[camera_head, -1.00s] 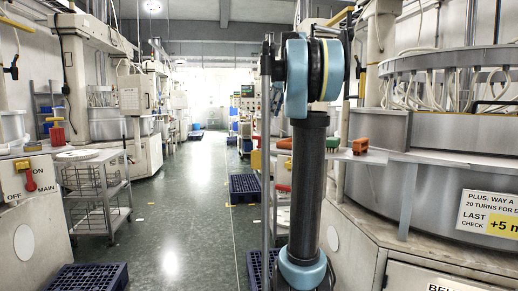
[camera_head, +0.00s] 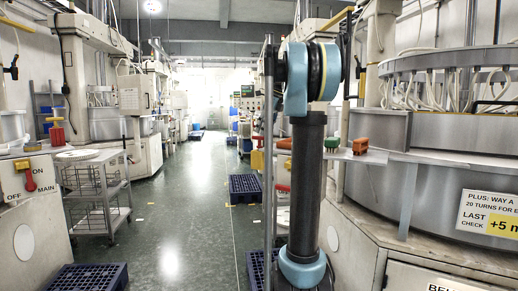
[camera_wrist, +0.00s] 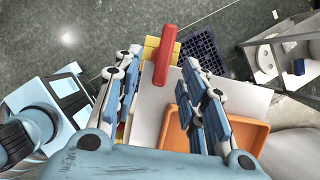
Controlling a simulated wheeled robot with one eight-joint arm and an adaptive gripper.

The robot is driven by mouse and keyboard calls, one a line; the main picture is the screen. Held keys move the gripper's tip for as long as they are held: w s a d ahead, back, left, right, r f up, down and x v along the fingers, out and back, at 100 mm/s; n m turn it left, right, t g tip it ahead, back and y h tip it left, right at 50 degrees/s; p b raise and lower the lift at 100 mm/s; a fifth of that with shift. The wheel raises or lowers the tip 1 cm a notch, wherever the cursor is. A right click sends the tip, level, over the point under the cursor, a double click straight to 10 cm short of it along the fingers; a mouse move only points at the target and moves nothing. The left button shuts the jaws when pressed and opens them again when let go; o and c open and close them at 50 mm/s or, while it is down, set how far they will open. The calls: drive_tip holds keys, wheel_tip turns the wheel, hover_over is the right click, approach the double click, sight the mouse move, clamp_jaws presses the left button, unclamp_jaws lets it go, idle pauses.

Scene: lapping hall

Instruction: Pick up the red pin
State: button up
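In the wrist view a long red piece, which looks like the red pin (camera_wrist: 165,55), shows between the tips of my gripper (camera_wrist: 160,63). My gripper's two blue and white fingers are spread wide, with a gap on each side of the red piece. Nothing is held. How far the red piece lies below the fingertips I cannot tell. Yellow blocks (camera_wrist: 151,50) are beside it, over a pale surface (camera_wrist: 150,108). In the head view my gripper does not show, and I cannot make out this red piece for certain.
An orange bin (camera_wrist: 247,134) lies close to the right finger in the wrist view. A dark blue pallet (camera_wrist: 203,50) is on the floor beyond. In the head view a wire-shelf cart (camera_head: 97,190) stands left, a large round machine (camera_head: 450,190) right; the aisle (camera_head: 190,210) is open.

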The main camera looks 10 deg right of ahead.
sight(259, 138)
drive_tip(key=x, duration=0.2)
drive_tip(key=w+x, duration=0.1)
drive_tip(key=x, duration=0.2)
drive_tip(key=shift+a+r, duration=0.15)
drive_tip(key=shift+r, duration=0.05)
drive_tip(key=shift+a+f, duration=0.15)
drive_tip(key=shift+f, duration=0.35)
drive_tip(key=shift+c, duration=0.5)
clamp_jaws()
